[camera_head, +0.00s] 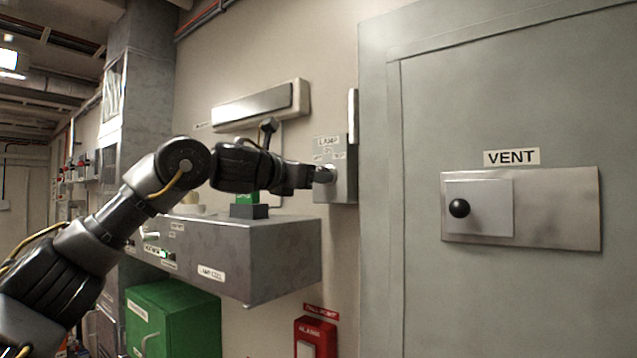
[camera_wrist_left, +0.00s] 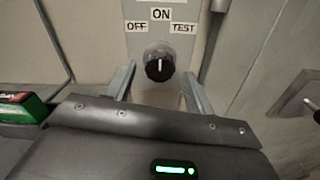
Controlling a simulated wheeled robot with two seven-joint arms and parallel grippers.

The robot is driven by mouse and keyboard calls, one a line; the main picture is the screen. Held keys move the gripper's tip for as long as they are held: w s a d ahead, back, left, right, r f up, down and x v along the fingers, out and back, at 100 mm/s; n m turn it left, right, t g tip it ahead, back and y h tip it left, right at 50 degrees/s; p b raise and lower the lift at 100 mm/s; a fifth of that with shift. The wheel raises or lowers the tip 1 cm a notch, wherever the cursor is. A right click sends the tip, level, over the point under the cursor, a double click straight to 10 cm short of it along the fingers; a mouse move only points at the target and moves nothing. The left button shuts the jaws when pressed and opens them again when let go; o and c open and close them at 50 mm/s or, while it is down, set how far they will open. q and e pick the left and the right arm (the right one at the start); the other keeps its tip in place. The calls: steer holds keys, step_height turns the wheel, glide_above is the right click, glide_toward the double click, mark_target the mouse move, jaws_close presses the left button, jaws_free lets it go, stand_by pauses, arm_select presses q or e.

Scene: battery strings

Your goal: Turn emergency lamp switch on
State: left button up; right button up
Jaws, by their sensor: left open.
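The lamp switch box (camera_head: 336,152) is a grey panel on the wall, labelled LAMP. In the left wrist view its round black knob (camera_wrist_left: 159,62) sits below the labels OFF, ON and TEST. A white mark on the knob's face runs roughly up and down, in line with ON. My left gripper (camera_head: 318,175) reaches to the box from the left. In the left wrist view its two fingers (camera_wrist_left: 158,79) are open, one on each side of the knob, with gaps showing. In the head view the gripper partly hides the knob. My right gripper is not in view.
A grey wall box (camera_head: 250,255) lies below my left arm, with a green item (camera_head: 245,197) on it. A lamp fixture (camera_head: 258,105) hangs above. A grey panel with a VENT slider (camera_head: 560,205) fills the right. A green cabinet (camera_head: 175,318) and red alarm (camera_head: 316,338) are lower.

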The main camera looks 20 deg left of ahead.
arm_select(q)
steer(key=b+v, duration=0.2)
steer(key=v, duration=0.6)
steer(key=shift+b, duration=0.4)
